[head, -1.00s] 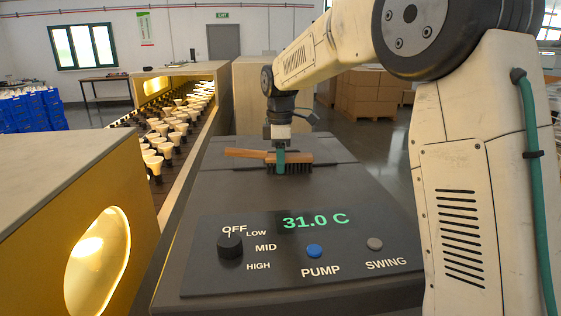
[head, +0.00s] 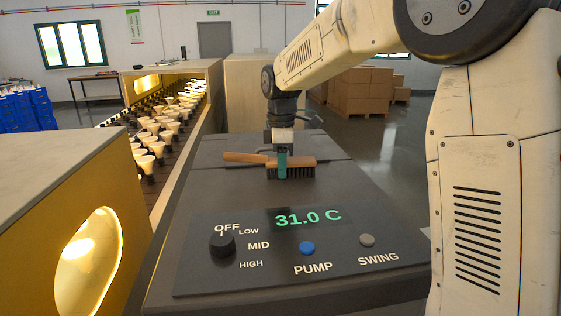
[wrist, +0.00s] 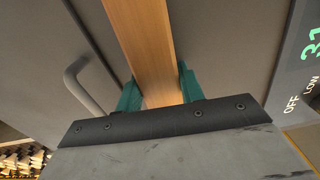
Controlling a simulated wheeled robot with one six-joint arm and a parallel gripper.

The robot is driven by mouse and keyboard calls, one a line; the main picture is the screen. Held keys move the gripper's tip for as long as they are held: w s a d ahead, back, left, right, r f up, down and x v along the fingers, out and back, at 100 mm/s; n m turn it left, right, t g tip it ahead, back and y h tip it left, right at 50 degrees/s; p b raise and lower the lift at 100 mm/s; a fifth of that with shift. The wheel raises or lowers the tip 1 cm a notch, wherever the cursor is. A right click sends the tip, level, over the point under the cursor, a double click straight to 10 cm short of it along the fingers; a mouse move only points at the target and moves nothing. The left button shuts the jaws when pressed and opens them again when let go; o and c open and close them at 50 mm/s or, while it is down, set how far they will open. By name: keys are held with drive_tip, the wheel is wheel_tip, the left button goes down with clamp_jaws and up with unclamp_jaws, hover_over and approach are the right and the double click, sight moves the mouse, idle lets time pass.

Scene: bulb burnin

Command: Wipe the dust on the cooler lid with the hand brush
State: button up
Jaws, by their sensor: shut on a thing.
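The hand brush (head: 300,163) has a wooden back and handle with dark bristles, and lies crosswise over the dark grey cooler lid (head: 220,185). My gripper (head: 282,170) has green fingers shut on the brush's wooden part. In the wrist view the brush wood (wrist: 147,50) runs between the two green fingertips (wrist: 157,92). The bristles point down and look to be at or just above the lid; I cannot tell if they touch. I cannot make out any dust on the lid.
The control panel at the cooler's front has a dial (head: 222,244), a blue pump button (head: 307,248) and a grey swing button (head: 367,240). A rack of bulbs (head: 160,135) runs along the left. A yellow-fronted cabinet (head: 90,215) stands front left. Cardboard boxes (head: 360,90) stand behind.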

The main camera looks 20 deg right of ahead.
sight(295, 158)
drive_tip(key=shift+s+d+f, duration=0.15)
drive_tip(key=shift+s+d, duration=0.05)
drive_tip(key=shift+d, duration=0.65)
drive_tip(key=shift+w+d, duration=0.15)
drive_tip(key=shift+w, duration=0.45)
drive_tip(key=shift+w+d, duration=0.15)
drive_tip(key=shift+w, duration=0.4)
drive_tip(key=shift+w+d, duration=0.1)
drive_tip(key=shift+w, duration=0.6)
drive_tip(key=shift+d+r, duration=0.35)
drive_tip(key=shift+d, duration=0.4)
drive_tip(key=shift+s, duration=0.35)
drive_tip(key=shift+s+d+f, duration=0.15)
drive_tip(key=shift+s+d, duration=0.55)
drive_tip(key=shift+d, duration=0.1)
drive_tip(key=shift+s+a, duration=0.4)
drive_tip(key=shift+a, duration=0.3)
drive_tip(key=shift+s+a+f, duration=0.1)
drive_tip(key=shift+s+a, duration=0.15)
drive_tip(key=shift+s, duration=0.3)
